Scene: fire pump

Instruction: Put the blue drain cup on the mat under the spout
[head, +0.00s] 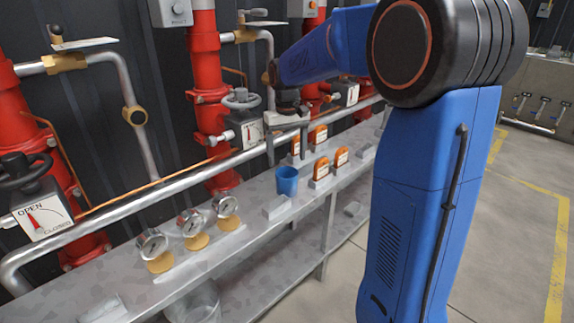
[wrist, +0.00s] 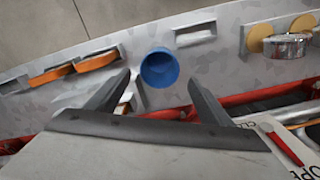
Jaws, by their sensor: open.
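The blue drain cup (head: 287,181) stands upright on the grey bench, left of the orange-topped pieces. In the wrist view the cup (wrist: 160,68) is seen from above with its round opening showing, and it looks empty. My gripper (head: 287,143) is above the cup, pointing down. In the wrist view its two fingers (wrist: 160,80) are spread apart with nothing between them that I can see held; the cup appears between and just beyond the fingertips. I cannot pick out a mat or a spout for certain in either view.
The long bench (head: 130,288) carries pressure gauges (head: 191,222) with tan discs, and several orange pieces (head: 341,158) in holders. A grey block (head: 276,207) sits close to the cup. A silver pipe (head: 150,195) and red pipes (head: 208,65) run behind. A clear bucket (head: 195,303) is below.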

